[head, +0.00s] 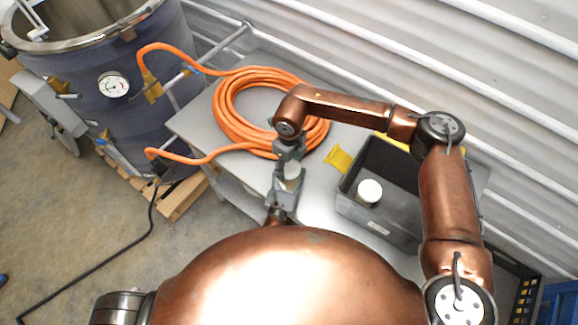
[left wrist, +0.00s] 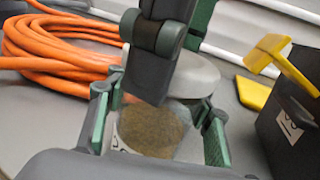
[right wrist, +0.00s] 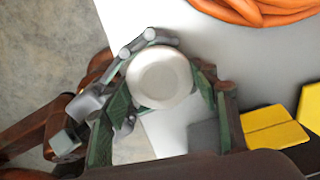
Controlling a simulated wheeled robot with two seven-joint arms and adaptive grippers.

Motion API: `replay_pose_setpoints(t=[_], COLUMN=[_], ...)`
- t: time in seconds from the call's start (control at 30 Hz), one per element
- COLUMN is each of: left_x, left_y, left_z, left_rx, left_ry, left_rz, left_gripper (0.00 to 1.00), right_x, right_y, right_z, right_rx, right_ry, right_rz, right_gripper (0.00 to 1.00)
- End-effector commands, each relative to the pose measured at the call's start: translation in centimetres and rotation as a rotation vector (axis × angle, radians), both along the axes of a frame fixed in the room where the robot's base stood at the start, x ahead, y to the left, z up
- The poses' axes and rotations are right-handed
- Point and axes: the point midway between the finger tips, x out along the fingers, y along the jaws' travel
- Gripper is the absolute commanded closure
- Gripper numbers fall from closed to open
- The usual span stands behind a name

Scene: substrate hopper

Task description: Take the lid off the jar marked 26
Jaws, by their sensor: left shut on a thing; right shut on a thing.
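A clear jar with brown contents (left wrist: 150,130) stands between the fingers of my left gripper (left wrist: 160,125) in the left wrist view. A label shows at its lower left, but its number is not readable. My right gripper (right wrist: 162,85) is shut on the lid from above. A dark finger partly hides the lid and jar, so I cannot tell whether they touch.
A coiled orange hose (head: 235,105) lies on the grey table (head: 195,125) behind the grippers. A dark crate (head: 345,205) at the right holds a white-topped item (head: 369,190). A yellow object (head: 338,158) lies beside the crate. A large drum (head: 100,85) stands at the left.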

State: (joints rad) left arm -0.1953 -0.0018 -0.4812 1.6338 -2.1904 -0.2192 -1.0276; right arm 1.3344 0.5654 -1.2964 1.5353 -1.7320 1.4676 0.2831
Motion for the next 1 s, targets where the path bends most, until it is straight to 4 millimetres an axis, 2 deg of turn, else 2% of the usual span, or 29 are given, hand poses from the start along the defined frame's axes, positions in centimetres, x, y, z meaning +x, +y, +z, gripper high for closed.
replay_pose_setpoints(t=[0.33, 0.77, 1.0], left_x=[0.0, 0.0, 0.0], left_y=[0.0, 0.0, 0.0], left_z=[0.1, 0.1, 0.1], left_rx=[0.000, 0.000, 0.000], left_ry=[-0.002, -0.002, -0.002], left_rz=[0.000, 0.000, 0.000], left_gripper=[1.00, 1.00, 1.00], right_x=[0.0, 0.0, 0.0], right_y=[0.0, 0.0, 0.0], right_z=[1.2, 1.6, 4.2], right_rx=[-0.001, 0.000, 0.001], right_ry=[0.001, 0.000, -0.002], right_rz=[0.000, 0.001, 0.001], right_gripper=[0.75, 0.75, 0.75])
